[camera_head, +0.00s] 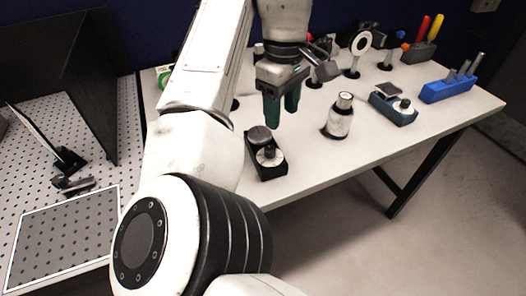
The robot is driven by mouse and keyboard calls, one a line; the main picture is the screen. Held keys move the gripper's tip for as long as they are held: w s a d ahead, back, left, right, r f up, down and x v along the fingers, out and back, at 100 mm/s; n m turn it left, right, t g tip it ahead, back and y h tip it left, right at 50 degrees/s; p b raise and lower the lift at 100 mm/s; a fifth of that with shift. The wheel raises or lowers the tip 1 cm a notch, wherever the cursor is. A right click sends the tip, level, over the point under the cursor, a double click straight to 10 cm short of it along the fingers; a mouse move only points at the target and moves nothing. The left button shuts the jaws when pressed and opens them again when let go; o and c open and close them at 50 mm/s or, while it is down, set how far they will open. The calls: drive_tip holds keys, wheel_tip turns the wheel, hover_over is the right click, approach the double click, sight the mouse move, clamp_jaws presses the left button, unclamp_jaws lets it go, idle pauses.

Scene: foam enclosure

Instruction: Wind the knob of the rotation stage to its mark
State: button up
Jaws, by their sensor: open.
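A small dark stage (268,171) stands on the white table, below my gripper. It has a dark round top and a silver knob on a pale disc (270,155). It looks like the rotation stage, but I cannot make out a mark. My gripper (282,118), with green fingers, points down above and slightly behind this stage. The fingers are apart with nothing between them, and they do not appear to touch the knob. A similar teal block (393,109) with a dark plate and a pale knob stands farther right; I cannot tell which stage the task means.
A silver cylinder (339,117) stands right of my gripper. Ring-shaped optics (361,43), a blue holder (449,91) and red and yellow handled tools (430,29) stand farther back. A perforated board with dark panels (95,80) lies left. The table's front right is clear.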

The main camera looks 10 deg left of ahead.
sight(270, 148)
drive_tip(key=shift+n, duration=0.4)
drive_tip(key=f, duration=0.3)
drive_tip(key=a+f, duration=0.1)
drive_tip(key=f, duration=0.2)
drive_tip(key=s+a+f, duration=0.1)
drive_tip(key=f, duration=0.2)
drive_tip(key=shift+f, duration=0.25)
drive_tip(key=shift+w, duration=0.1)
clamp_jaws()
